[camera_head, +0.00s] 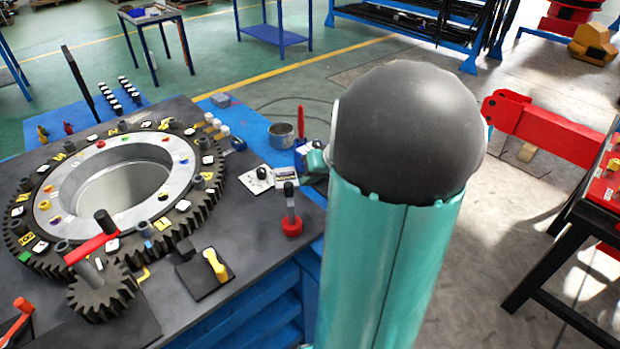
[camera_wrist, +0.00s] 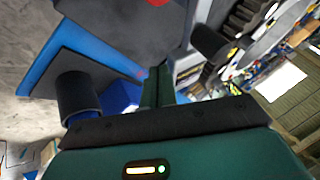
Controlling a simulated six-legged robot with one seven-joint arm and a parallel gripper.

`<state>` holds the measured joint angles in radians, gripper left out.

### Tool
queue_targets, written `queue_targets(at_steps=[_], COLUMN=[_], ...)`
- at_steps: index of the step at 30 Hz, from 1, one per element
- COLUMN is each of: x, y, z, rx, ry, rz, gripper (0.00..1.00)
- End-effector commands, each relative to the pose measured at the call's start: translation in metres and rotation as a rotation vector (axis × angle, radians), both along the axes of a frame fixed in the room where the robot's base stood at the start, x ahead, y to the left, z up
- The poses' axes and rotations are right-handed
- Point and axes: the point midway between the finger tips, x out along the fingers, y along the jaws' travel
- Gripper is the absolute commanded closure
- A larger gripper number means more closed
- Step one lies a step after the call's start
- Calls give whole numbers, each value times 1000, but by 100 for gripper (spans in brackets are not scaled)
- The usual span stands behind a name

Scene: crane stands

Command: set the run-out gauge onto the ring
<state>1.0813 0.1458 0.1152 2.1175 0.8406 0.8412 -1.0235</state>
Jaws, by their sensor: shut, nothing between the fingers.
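The ring (camera_head: 62,262) is a large dark toothed ring lying flat on the grey table top in the head view, around a bright metal inner ring (camera_head: 165,185) with an open centre. Part of its teeth shows in the wrist view (camera_wrist: 215,70). A small upright piece with a red round base and black top (camera_head: 291,212) stands right of the ring; it may be the run-out gauge, but I cannot tell. My gripper (camera_wrist: 160,82) shows in the wrist view, its dark green fingers shut and empty.
Many small coloured parts sit on the ring. A pinion with a red handle (camera_head: 95,290) stands at its front edge. A red beam (camera_head: 545,130) stands at right.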

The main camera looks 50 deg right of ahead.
Motion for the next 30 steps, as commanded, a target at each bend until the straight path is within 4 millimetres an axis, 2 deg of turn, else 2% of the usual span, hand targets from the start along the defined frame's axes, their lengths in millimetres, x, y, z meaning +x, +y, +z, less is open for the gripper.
queue_targets(at_steps=[20, 30], x=[12, 31], y=[3, 11], z=[0, 0], rx=[2, 2], ry=[0, 0], rz=[142, 408], gripper=[100, 100])
